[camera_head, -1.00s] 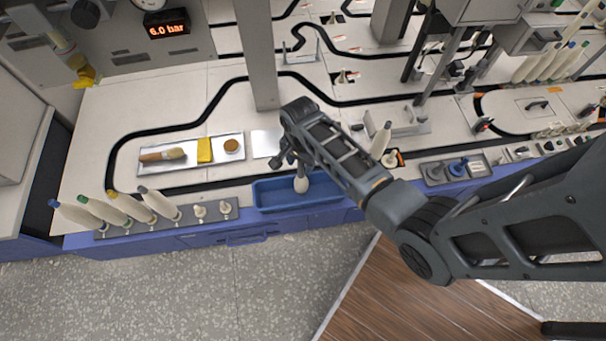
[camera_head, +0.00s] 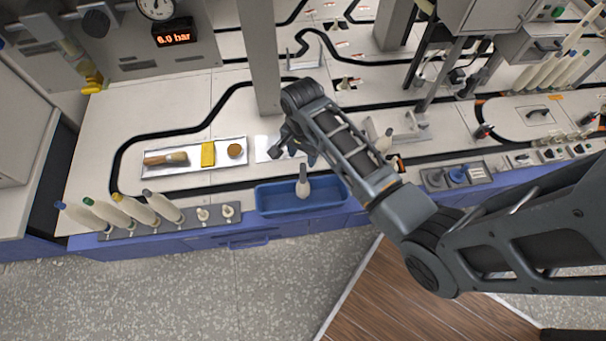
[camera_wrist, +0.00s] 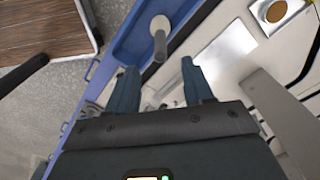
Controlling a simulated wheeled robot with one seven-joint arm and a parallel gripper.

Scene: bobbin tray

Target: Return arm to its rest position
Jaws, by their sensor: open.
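My gripper (camera_head: 296,150) is above the bench, just behind the blue tray (camera_head: 329,197), its jaws open and empty. In the wrist view my gripper (camera_wrist: 157,72) shows two fingers spread apart. A white bobbin (camera_head: 303,188) with a grey tip stands in the blue tray, apart from the fingers. The bobbin also shows in the wrist view (camera_wrist: 159,33), beyond the fingertips. Part of my arm hides the bench to the right of the gripper.
A rack (camera_head: 175,228) holds several bobbins at the front left. A metal tray (camera_head: 190,168) holds a brush, a yellow block and a round tin. A grey post (camera_head: 262,65) stands behind my gripper.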

